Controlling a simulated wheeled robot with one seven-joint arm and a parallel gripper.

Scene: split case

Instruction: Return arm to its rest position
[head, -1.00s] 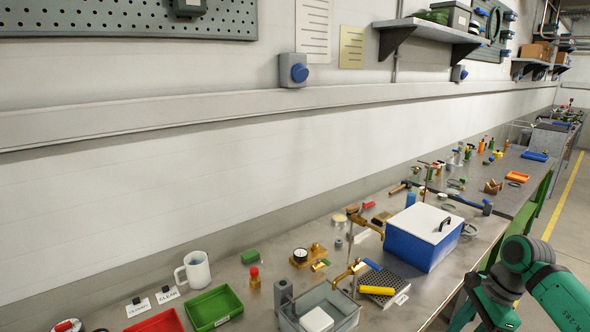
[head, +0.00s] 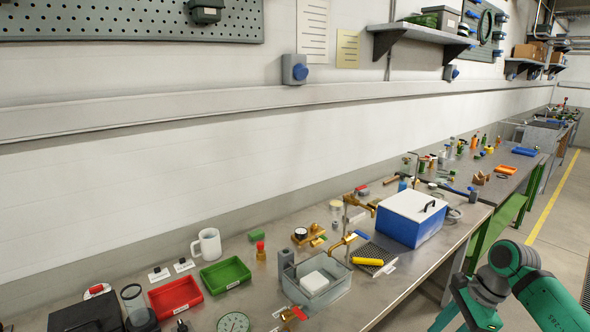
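My green and black arm (head: 512,262) shows at the lower right, bent at a joint, beside the front edge of the workbench. Its links run out of the bottom of the picture. My gripper is not in view, so I cannot see its fingers or whether it holds anything. The arm appears apart from the things on the bench.
The grey workbench (head: 385,300) carries a blue case with a white lid (head: 412,215), a clear-walled grey bin (head: 318,283), a red tray (head: 175,296), a green tray (head: 225,274) and a white mug (head: 207,243). Open floor (head: 560,220) lies to the right.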

